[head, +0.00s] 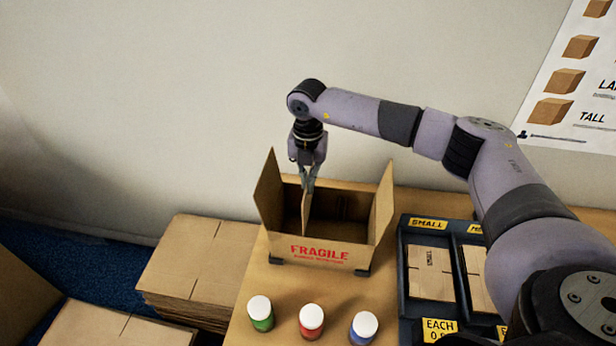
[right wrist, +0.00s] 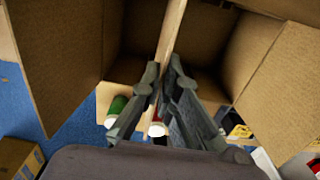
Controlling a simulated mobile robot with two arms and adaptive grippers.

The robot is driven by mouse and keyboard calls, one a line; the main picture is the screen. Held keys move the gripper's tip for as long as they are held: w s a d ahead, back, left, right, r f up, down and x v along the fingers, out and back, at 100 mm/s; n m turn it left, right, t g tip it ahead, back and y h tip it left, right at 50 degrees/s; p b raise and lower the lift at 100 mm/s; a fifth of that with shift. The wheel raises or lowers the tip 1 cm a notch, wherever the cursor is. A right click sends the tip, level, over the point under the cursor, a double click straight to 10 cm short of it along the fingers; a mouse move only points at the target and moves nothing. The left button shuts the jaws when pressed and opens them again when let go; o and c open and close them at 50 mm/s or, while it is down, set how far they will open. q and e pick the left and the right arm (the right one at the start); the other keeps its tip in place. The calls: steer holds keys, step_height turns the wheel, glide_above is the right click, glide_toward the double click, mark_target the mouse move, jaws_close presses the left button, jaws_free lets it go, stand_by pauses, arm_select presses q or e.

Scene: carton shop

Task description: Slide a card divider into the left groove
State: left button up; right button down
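An open carton (head: 330,253) marked FRAGILE stands on the table with its side flaps raised. My right gripper (head: 309,184) points down into the carton, left of its middle. It is shut on a card divider (head: 306,207), which is upright and partly inside the carton. In the right wrist view the fingers (right wrist: 166,72) pinch the edge of the divider (right wrist: 172,32), with carton space on both sides of it. The divider's lower edge and the grooves are hidden, so I cannot tell whether it sits in a groove. My left gripper is not in view.
White-capped bottles, green (head: 261,313), red (head: 311,321) and blue (head: 363,328), stand in front of the carton. A dark tray (head: 404,262) of card pieces lies to the right. Stacked flat cartons (head: 196,262) are at left. The wall is close behind.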

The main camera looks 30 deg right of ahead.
mark_target(308, 208)
steer(key=shift+f+b, duration=3.4)
steer(key=shift+f, duration=2)
steer(key=c, duration=2.3)
jaws_free()
steer(key=o, duration=0.6)
step_height(308, 208, up, 12)
steer(key=shift+f, duration=0.1)
